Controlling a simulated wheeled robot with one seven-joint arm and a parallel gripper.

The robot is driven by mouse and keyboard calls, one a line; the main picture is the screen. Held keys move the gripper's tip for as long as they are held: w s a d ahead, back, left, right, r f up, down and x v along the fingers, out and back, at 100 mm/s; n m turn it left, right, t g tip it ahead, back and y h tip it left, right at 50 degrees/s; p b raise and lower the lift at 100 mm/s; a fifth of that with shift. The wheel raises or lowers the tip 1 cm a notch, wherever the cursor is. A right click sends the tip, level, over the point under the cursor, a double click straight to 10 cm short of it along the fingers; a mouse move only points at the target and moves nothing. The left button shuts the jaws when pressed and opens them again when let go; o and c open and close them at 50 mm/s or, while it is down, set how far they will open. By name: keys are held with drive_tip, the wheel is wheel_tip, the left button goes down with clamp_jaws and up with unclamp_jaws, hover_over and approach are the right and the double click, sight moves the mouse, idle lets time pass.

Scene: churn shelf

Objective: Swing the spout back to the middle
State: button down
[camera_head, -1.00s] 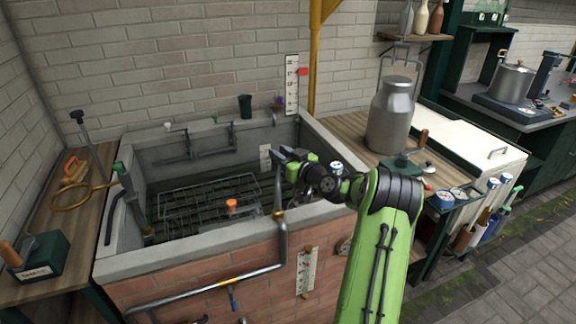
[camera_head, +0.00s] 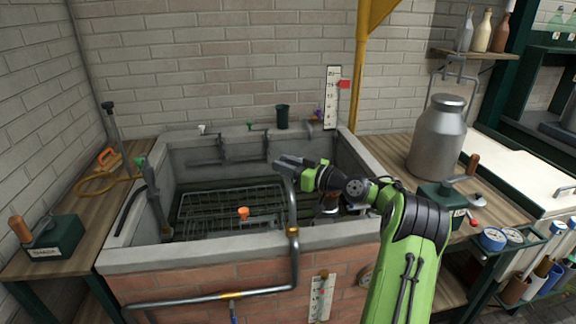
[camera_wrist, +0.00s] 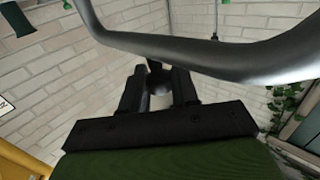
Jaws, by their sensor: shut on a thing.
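The spout is a grey metal pipe (camera_head: 293,207) that rises from a brass joint at the front wall of the stone basin. Its upper end runs up to my gripper (camera_head: 284,163), over the basin's right half. In the wrist view a thick grey pipe (camera_wrist: 200,56) curves across the top, close to the camera. The black fingers of my gripper (camera_wrist: 160,88) are close together there, with a dark rounded piece between them, apparently part of the spout. The exact grip is small and partly hidden.
The stone basin (camera_head: 200,248) holds wire racks (camera_head: 220,208) and an orange-topped piece (camera_head: 243,213). A metal churn (camera_head: 437,140) stands on the right bench. A yellow post (camera_head: 361,80) rises behind the basin.

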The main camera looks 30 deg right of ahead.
drive_tip(key=shift+a+r, duration=0.1)
drive_tip(key=shift+r, duration=0.35)
drive_tip(key=c, duration=0.9)
unclamp_jaws()
drive_tip(key=shift+c, duration=0.2)
drive_tip(key=shift+f, duration=0.2)
drive_tip(key=v, duration=1.5)
drive_tip(key=shift+s+d+p, duration=0.25)
drive_tip(key=shift+s+p, duration=0.05)
drive_tip(key=shift+s, duration=0.05)
